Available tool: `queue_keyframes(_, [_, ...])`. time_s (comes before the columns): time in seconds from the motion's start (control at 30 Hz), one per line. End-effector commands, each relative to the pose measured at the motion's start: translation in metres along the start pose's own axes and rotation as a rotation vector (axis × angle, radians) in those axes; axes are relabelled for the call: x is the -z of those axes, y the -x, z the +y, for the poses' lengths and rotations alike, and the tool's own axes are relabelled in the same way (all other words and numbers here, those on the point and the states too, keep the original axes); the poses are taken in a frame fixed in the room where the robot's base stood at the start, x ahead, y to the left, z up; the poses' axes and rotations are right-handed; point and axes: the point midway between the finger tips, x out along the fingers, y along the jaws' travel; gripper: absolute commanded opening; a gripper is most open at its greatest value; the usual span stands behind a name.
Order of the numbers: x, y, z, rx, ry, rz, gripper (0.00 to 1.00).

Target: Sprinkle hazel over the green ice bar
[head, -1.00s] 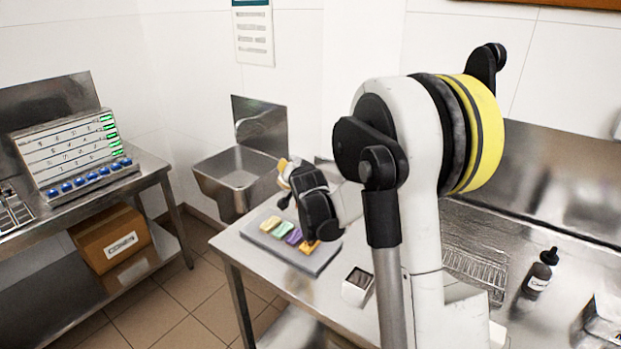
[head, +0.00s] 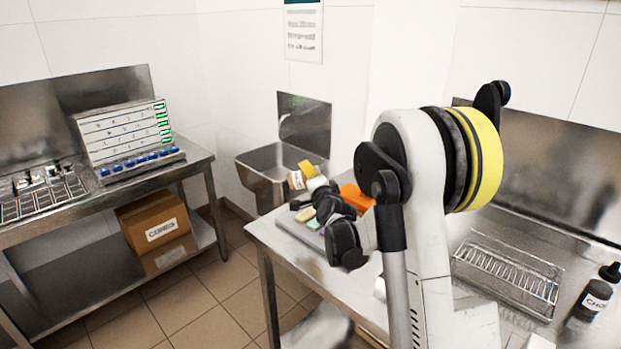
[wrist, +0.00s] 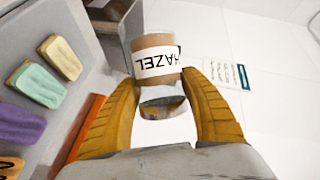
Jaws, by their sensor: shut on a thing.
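My gripper (wrist: 165,100) is shut on the hazel shaker (wrist: 157,58), a small jar with a brown band and a white HAZEL label. In the head view the shaker (head: 296,180) is held up at the far end of the tray, apart from the bars. The green ice bar (wrist: 37,84) lies on the grey tray (wrist: 62,113), between the yellow and purple bars, left of my gripper in the wrist view. In the head view the green bar (head: 313,225) is partly hidden by my arm. I cannot tell whether hazel is on it.
A yellow bar (wrist: 62,57), a purple bar (wrist: 20,124) and an orange bar (wrist: 10,165) share the tray. A steel sink (head: 262,172) stands beyond the table. An orange thing (head: 354,198) shows behind my arm. A dark bottle (head: 592,300) stands at right.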

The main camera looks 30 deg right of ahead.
Motion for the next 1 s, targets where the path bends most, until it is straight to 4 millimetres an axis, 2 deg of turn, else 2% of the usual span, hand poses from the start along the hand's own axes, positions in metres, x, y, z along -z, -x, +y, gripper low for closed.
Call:
queue_keyframes(0.1, [-0.004, -0.002, 0.015, 0.03, -0.074, 0.001, 0.21])
queue_keyframes(0.4, [-0.013, -0.005, 0.035, 0.097, -0.235, 0.0, 0.21])
queue_keyframes(0.83, [-0.023, -0.009, 0.062, 0.181, -0.439, -0.001, 0.21])
queue_keyframes(1.0, [-0.023, -0.009, 0.064, 0.219, -0.53, -0.002, 0.21])
